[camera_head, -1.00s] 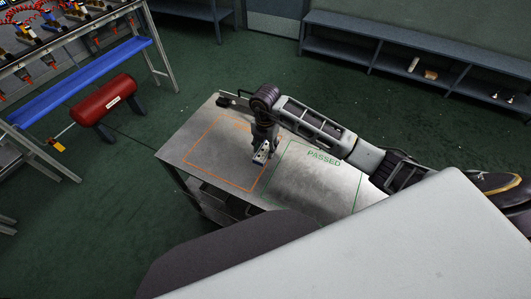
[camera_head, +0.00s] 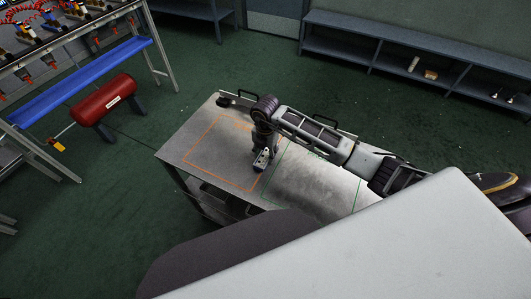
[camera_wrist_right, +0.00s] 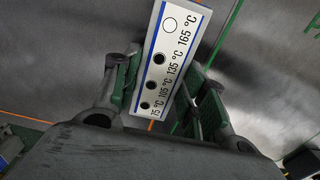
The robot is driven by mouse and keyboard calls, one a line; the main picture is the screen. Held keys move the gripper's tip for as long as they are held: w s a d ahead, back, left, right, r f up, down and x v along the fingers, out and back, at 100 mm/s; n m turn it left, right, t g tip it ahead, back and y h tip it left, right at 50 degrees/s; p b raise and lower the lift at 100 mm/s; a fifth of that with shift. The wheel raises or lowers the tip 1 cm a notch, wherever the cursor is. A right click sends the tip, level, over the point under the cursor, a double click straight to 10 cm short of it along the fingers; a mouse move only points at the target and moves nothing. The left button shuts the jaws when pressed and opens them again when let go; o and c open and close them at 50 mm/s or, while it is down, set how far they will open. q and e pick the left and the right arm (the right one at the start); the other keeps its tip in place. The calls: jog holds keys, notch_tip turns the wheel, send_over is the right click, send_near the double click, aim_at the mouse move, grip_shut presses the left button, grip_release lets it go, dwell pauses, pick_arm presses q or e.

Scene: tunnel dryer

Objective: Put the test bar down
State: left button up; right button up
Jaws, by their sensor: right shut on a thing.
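My right gripper (camera_head: 262,160) is over the metal table (camera_head: 205,125), near the gap between the orange outline (camera_head: 193,150) and the green outline (camera_head: 273,160). In the right wrist view the gripper (camera_wrist_right: 165,90) is shut on the test bar (camera_wrist_right: 174,48), a white strip with a blue border. The bar reads 75, 105, 135 and 165 °C. The 165 spot is white and the other spots are black. In the head view the bar shows small and pale at the fingertips. I cannot tell whether it touches the tabletop. My left gripper is not in view.
The tabletop is bare inside both outlines. A black handle (camera_head: 240,95) stands at its far edge. A red cylinder (camera_head: 103,100) on a stand and a blue trough (camera_head: 85,80) are to the left. Low shelves (camera_head: 415,62) run along the back wall.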

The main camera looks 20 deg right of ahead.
aim_at(265, 154)
jog(key=o, duration=1.1)
jog(key=shift+r, duration=0.7)
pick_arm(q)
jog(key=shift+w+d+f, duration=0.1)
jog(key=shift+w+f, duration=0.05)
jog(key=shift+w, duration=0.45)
pick_arm(e)
jog(key=shift+r, duration=5.4)
